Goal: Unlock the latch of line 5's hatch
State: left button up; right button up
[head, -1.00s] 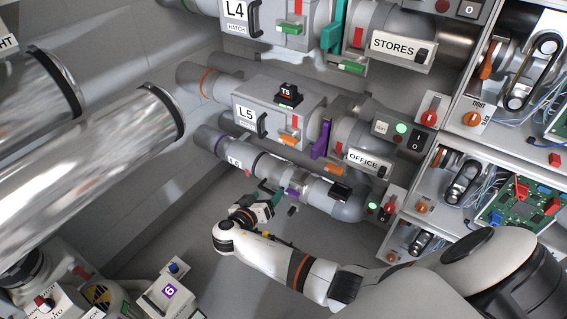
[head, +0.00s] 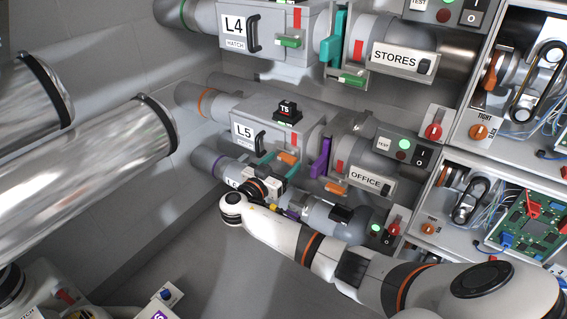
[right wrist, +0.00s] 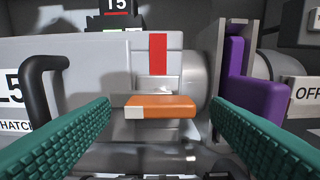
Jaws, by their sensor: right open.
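Line 5's hatch box (head: 250,114) is grey, with an L5 label and a black handle (head: 259,141). Its orange latch (head: 287,158) sits at the lower right of the hatch, and it shows in the right wrist view (right wrist: 165,106) lying horizontal with a pale left end. A red stripe (right wrist: 158,54) is above it. My right gripper (head: 280,166) is at the latch in the head view. In the right wrist view its teal fingers (right wrist: 161,118) are open, one on each side of the latch, with gaps between. My left gripper is not in view.
A purple lever (right wrist: 243,82) stands right of the latch; it also shows in the head view (head: 321,158). A black T5 block (head: 287,111) sits on top of the hatch. The L4 line (head: 262,40) runs above and the L6 pipe below, partly behind my arm.

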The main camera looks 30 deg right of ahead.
jog(key=shift+x, duration=0.75)
jog(key=c, duration=1)
